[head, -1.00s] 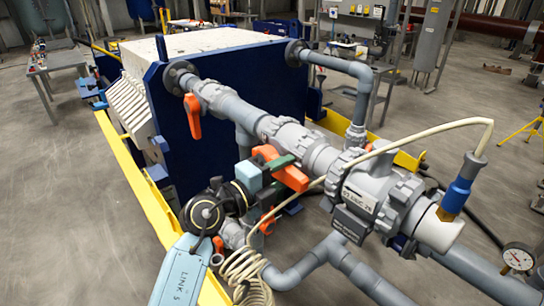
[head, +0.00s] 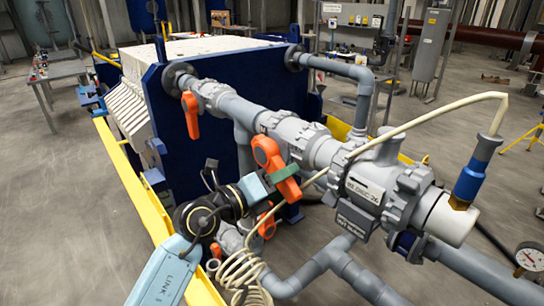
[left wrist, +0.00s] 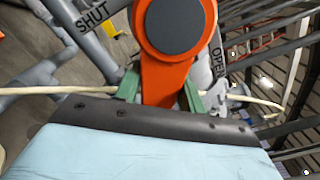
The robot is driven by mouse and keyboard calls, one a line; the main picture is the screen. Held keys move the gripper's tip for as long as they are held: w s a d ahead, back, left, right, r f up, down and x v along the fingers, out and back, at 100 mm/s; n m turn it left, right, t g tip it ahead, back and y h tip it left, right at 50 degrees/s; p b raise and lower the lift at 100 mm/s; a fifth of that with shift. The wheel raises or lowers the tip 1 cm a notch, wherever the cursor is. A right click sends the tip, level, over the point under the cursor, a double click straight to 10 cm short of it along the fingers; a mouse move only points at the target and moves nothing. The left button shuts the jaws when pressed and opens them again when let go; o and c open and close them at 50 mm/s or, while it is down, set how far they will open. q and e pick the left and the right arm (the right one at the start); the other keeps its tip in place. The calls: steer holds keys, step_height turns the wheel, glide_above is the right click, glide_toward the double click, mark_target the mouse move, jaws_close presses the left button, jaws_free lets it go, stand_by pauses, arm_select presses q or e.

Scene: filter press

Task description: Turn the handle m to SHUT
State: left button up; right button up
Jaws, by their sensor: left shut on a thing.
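An orange valve handle (head: 266,152) sits on the grey pipe in the middle of the head view, its lever pointing down and slightly right. My left gripper (head: 284,173), with green fingers, is shut around that lever. In the left wrist view the handle's round hub (left wrist: 175,24) is at the top, and the lever passes between the green fingers of the left gripper (left wrist: 159,92). A SHUT label (left wrist: 95,16) is to the upper left of the hub and an OPEN label (left wrist: 217,62) to the right. The lever lies between the two labels. My right gripper is out of view.
Other orange handles hang on the pipework, one at upper left (head: 191,115) and one below my gripper (head: 266,222). A cream hose (head: 430,122) arches across the pipes close to the held handle. A yellow rail (head: 140,200) runs along the blue press (head: 215,100).

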arm_select(q)
steer(key=shift+w+a+f+m+b, duration=0.3)
steer(key=shift+f+m+b, duration=0.15)
steer(key=shift+m+b, duration=0.2)
steer(key=shift+w+a+f+m+b, duration=0.25)
steer(key=shift+f+m+b, duration=0.15)
steer(key=shift+m+b, duration=0.2)
steer(key=shift+w+a+m+b, duration=0.1)
steer(key=shift+w+m+b, duration=0.1)
steer(key=shift+m+b, duration=0.3)
steer(key=w+m+b, duration=0.1)
steer(key=m+b, duration=0.1)
steer(key=w+a+m+b, duration=0.1)
steer(key=m+b, duration=0.2)
steer(key=w+a+m+b, duration=0.1)
steer(key=m+b, duration=0.1)
steer(key=b, duration=0.1)
steer(key=shift+a+f+m, duration=0.1)
steer(key=shift+m, duration=0.15)
steer(key=o, duration=1.1)
steer(key=shift+w+f, duration=0.1)
steer(key=shift+o, duration=0.2)
